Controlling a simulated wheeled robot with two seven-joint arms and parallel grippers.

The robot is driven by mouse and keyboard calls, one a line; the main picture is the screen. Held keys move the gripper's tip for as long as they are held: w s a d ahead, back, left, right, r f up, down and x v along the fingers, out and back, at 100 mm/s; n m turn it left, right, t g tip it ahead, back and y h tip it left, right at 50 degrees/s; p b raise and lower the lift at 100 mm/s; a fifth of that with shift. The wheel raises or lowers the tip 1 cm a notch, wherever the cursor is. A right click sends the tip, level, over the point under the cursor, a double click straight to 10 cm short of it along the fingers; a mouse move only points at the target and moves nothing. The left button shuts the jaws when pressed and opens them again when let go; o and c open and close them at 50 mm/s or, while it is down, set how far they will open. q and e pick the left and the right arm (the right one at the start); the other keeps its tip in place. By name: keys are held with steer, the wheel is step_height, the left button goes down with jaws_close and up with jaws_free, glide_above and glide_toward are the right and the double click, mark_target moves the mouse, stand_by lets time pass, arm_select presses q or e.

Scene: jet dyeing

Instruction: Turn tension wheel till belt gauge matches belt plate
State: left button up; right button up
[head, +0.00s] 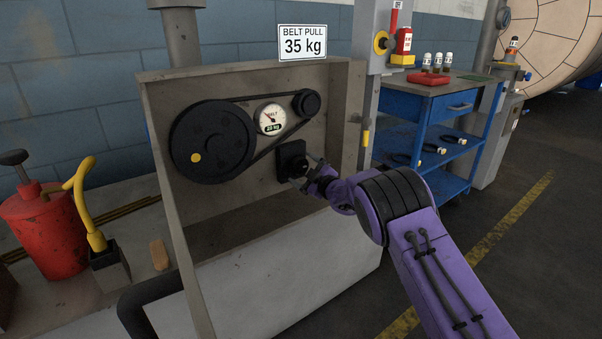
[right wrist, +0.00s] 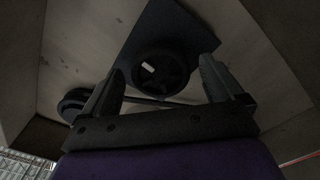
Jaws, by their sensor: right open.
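The belt plate (head: 302,42) reads "BELT PULL 35 kg" above the panel. The belt gauge (head: 270,118) is a round white dial between the pulleys; its needle points up-left and its small green readout looks like 20 or 30 kg, hard to tell. The tension wheel (head: 292,161) is a small black wheel on a dark square mount below right of the gauge, partly hidden by my gripper. My right gripper (head: 307,172) is open, facing the wheel. In the right wrist view the wheel (right wrist: 162,72), with a white mark, lies between and beyond the fingertips (right wrist: 160,86). My left gripper is not in view.
A belt runs from the large black pulley (head: 212,142) to the small pulley (head: 306,103). The metal housing's side wall (head: 172,200) stands left. A red can (head: 46,232) stands on the left bench. A blue cart (head: 425,115) stands at right, with open floor before it.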

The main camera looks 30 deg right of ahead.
steer(key=shift+w+a, duration=0.1)
steer(key=shift+w, duration=0.8)
